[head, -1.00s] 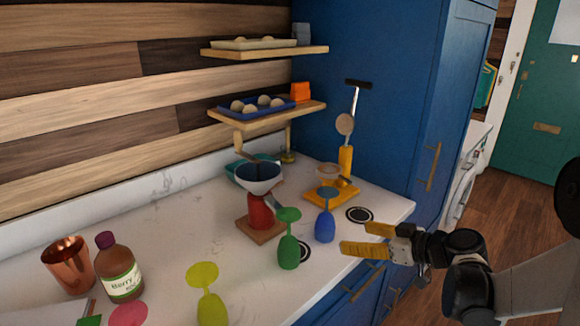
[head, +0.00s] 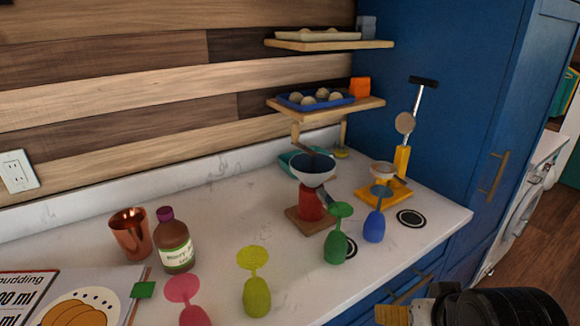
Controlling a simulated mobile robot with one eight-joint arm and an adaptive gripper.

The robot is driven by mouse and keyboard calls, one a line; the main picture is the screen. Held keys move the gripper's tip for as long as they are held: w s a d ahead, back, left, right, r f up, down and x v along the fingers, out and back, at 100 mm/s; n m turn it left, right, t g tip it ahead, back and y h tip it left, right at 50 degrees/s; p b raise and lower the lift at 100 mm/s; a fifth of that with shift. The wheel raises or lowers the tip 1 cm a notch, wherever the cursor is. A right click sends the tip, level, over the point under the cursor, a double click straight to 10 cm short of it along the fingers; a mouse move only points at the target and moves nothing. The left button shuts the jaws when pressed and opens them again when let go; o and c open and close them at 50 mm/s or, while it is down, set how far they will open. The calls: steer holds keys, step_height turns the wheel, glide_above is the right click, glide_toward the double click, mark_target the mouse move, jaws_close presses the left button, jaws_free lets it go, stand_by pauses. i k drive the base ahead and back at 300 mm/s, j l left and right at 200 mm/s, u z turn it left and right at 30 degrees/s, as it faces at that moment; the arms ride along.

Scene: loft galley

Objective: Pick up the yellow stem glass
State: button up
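The yellow stem glass (head: 256,297) stands upside down on the white counter, its round foot on top and its bowl on the counter. A pink stem glass (head: 192,314) stands to its left, cut by the lower frame edge. A green stem glass (head: 335,246) and a blue stem glass (head: 375,226) stand to its right, farther back. My gripper (head: 392,314) is at the bottom edge, right of the yellow glass and apart from it. Only part of its yellow fingers shows, so its opening is hidden.
A brown bottle (head: 175,246) and a copper cup (head: 131,238) stand behind left. A recipe book (head: 62,300) lies at the left. A red stand with a bowl (head: 311,203) sits on a wooden board behind the green glass. Bare counter (head: 305,293) lies right of the yellow glass.

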mark_target(256, 296)
steer(key=u, duration=2)
steer(key=i+j+z, duration=0.1)
steer(key=j+z, duration=0.9)
steer(key=j, duration=0.2)
steer(key=k+j+z, duration=0.15)
steer(key=j+z, duration=0.3)
steer(key=j, duration=0.15)
